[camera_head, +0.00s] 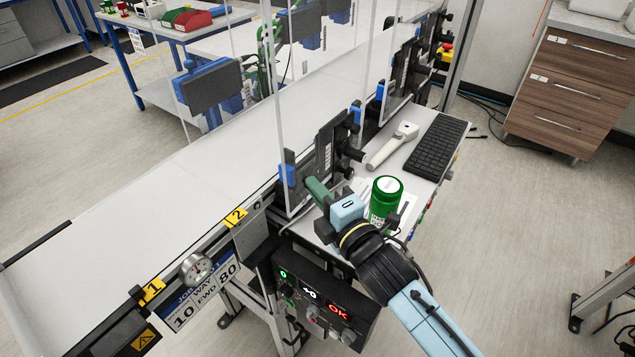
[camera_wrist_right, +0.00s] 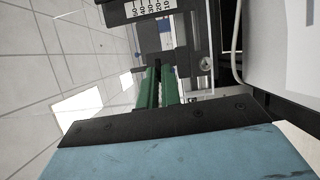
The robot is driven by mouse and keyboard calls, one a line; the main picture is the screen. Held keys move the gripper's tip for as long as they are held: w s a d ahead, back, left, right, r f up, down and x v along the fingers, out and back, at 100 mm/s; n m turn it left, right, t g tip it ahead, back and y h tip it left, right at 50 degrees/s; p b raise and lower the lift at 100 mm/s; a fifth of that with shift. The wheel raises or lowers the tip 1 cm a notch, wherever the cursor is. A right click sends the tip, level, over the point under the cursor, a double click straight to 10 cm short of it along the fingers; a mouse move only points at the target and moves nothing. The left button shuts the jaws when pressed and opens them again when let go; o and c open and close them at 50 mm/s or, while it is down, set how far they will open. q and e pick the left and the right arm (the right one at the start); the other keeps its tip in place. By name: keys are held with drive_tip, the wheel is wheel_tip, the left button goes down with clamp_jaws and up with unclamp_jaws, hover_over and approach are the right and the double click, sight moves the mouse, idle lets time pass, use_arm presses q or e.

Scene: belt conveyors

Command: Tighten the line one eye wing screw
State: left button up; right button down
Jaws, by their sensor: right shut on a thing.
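My right gripper (camera_head: 313,185) reaches in from the lower right, with its green fingers at the black bracket (camera_head: 328,145) on the conveyor's near side. In the right wrist view its two green fingers (camera_wrist_right: 157,78) lie close together and are shut on a small dark part between their tips, which I take to be the wing screw (camera_wrist_right: 157,66). The screw's shape is mostly hidden by the fingers, and it does not show in the head view. A black plate with a printed scale (camera_wrist_right: 152,8) is beyond the fingertips. My left gripper is not in view.
A green jar (camera_head: 385,198) stands close beside my right gripper on the side shelf, with a white handheld device (camera_head: 393,146) and a black keyboard (camera_head: 436,146). Clear guard panels rise along the belt (camera_head: 190,185). A control box (camera_head: 322,303) hangs below my wrist.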

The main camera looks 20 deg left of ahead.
drive_tip(key=shift+w+d+r+m+g+h+p, duration=0.15)
drive_tip(key=shift+m+g+p, duration=0.5)
drive_tip(key=shift+m+g, duration=1.15)
drive_tip(key=shift+w+r+m+g+h+p, duration=0.2)
drive_tip(key=shift+m+g+p, duration=0.5)
drive_tip(key=shift+m, duration=2.25)
drive_tip(key=shift+w+d+r+m+g+h+p, duration=0.15)
drive_tip(key=shift+m+g+p, duration=0.4)
drive_tip(key=shift+m+g, duration=1.3)
drive_tip(key=shift+a+r+m+t, duration=0.1)
drive_tip(key=shift+m+t, duration=0.4)
drive_tip(key=shift+t, duration=0.05)
drive_tip(key=c, duration=1.6)
unclamp_jaws()
